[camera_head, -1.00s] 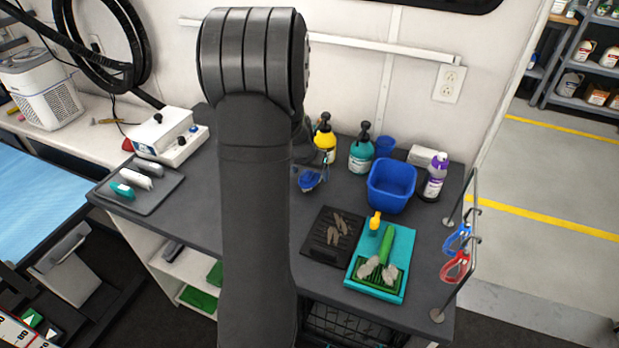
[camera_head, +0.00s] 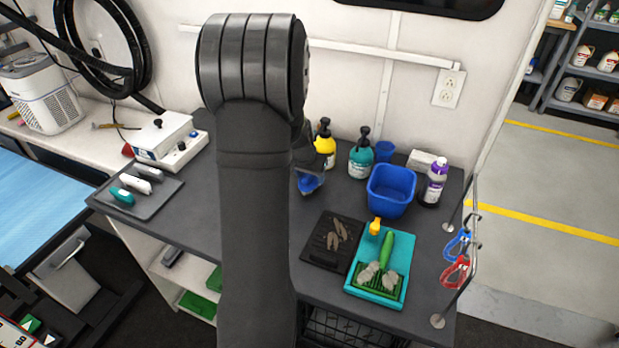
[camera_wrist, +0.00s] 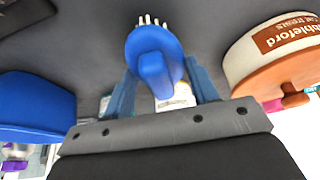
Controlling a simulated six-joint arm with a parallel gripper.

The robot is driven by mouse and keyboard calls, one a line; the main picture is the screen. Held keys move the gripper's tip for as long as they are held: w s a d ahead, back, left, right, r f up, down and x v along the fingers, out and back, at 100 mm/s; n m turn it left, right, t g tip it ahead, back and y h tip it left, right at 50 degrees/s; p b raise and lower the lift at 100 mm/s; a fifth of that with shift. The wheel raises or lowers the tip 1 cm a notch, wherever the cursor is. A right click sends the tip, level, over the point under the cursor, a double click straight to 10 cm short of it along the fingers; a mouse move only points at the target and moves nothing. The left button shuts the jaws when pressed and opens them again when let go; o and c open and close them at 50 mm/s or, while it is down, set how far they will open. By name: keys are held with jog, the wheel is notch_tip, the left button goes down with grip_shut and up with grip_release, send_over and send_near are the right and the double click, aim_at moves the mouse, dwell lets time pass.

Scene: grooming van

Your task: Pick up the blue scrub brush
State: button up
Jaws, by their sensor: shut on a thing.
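The blue scrub brush (camera_wrist: 152,55) is between the two blue-grey fingers of my gripper (camera_wrist: 162,78) in the wrist view. The fingers are shut on its rounded blue body, and pale bristles show beyond its far edge. In the head view the brush (camera_head: 309,182) shows just right of my arm, over the dark grey counter. My arm hides part of the brush and most of my gripper there. I cannot tell whether the brush touches the counter.
A blue tub (camera_head: 391,190), a yellow bottle (camera_head: 325,146) and a teal bottle (camera_head: 360,158) stand nearby. A black mat (camera_head: 318,252) and a teal tray (camera_head: 397,283) lie in front.

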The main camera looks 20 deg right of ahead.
notch_tip(320, 180, up, 3)
jog(key=shift+r, duration=0.1)
jog(key=s+d+r, duration=0.6)
jog(key=s+r, duration=0.1)
jog(key=s, duration=0.3)
jog(key=shift+o, duration=1.4)
jog(key=shift+c, duration=0.4)
jog(key=shift+s, duration=0.1)
